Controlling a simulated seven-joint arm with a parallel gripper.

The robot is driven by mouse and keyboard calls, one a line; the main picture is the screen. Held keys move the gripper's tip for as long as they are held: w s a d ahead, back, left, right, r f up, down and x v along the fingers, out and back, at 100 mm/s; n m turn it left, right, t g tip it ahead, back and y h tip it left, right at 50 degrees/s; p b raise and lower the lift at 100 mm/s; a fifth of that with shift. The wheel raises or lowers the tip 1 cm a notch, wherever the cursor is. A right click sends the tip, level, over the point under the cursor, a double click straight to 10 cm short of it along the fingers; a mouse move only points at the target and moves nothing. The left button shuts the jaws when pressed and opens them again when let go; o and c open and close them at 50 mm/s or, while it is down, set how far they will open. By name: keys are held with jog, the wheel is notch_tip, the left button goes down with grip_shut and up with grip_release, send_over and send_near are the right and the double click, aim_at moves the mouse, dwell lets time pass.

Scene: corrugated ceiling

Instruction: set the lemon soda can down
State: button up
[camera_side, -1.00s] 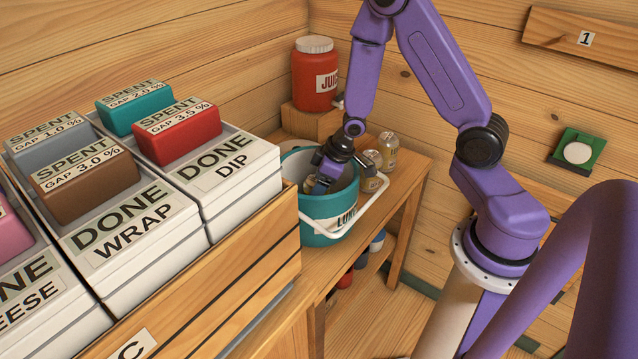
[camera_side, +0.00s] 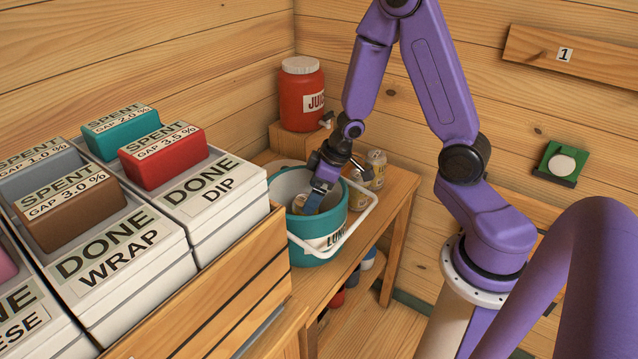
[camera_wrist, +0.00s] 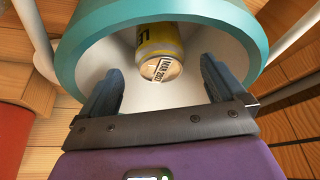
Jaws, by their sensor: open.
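The lemon soda can (camera_wrist: 160,50) is yellow with a silver end and rests inside the teal bucket (camera_wrist: 78,45). In the side view the can (camera_side: 301,204) shows partly at the bucket's inner wall. The bucket (camera_side: 312,250) stands on the wooden bench with its white handle hanging at the front right. My gripper (camera_wrist: 160,85) is open, its two blue fingers apart and clear of the can, which lies beyond the fingertips. In the side view my gripper (camera_side: 318,200) points down into the bucket's mouth. The bucket's floor and the can's far end are hidden.
Several cans (camera_side: 370,170) stand behind the bucket on the bench. A red juice jar (camera_side: 302,98) stands on a wooden block at the back. White bins (camera_side: 200,215) in a wooden crate (camera_side: 225,290) are close on the left. The bench's right end looks clear.

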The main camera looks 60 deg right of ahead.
jog(key=v, duration=0.3)
jog(key=shift+w+a+r, duration=0.1)
jog(key=shift+a, duration=0.05)
jog(key=s+a+r+n, duration=0.1)
jog(key=r, duration=0.1)
jog(key=s+a+r+n+h, duration=0.1)
jog(key=s+a+r, duration=0.1)
jog(key=s+a+r+h, duration=0.1)
jog(key=s+a+r, duration=0.1)
jog(key=shift+a+r+n, duration=0.25)
jog(key=shift+n, duration=0.15)
jog(key=s+a+r+n+g, duration=0.2)
jog(key=s, duration=0.7)
jog(key=s+a+r+n+g, duration=0.1)
jog(key=s+a+r+n, duration=0.1)
jog(key=s, duration=0.7)
jog(key=shift+r+g, duration=0.3)
jog(key=shift+g, duration=0.1)
